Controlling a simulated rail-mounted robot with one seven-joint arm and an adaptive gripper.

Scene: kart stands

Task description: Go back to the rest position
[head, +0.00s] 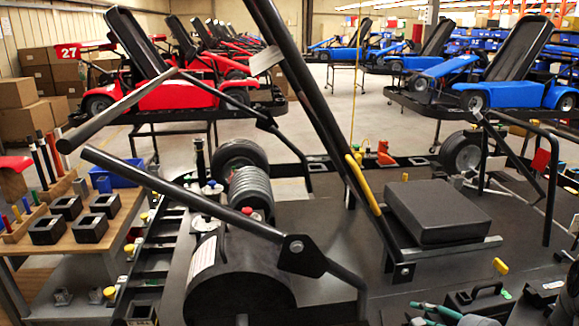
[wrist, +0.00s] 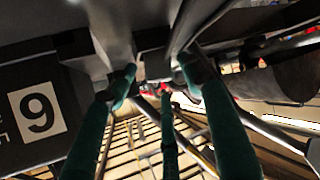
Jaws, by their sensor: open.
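My gripper (wrist: 158,78) shows in the wrist view with dark green fingers, one on each side and a third low in the middle. The side fingers stand apart, and nothing shows clearly held between them. Their tips are close to dark grey parts at the top of the view; I cannot tell whether they touch. I cannot make out my gripper for certain in the head view; teal shapes at the bottom right there are partly cut off.
In the wrist view, a black panel (wrist: 39,107) with a white number square is at left, with slatted wood below. In the head view, black bars (head: 205,205) cross the kart stand, which carries a black pad (head: 437,210). Red karts (head: 180,95) and blue karts (head: 515,80) stand behind.

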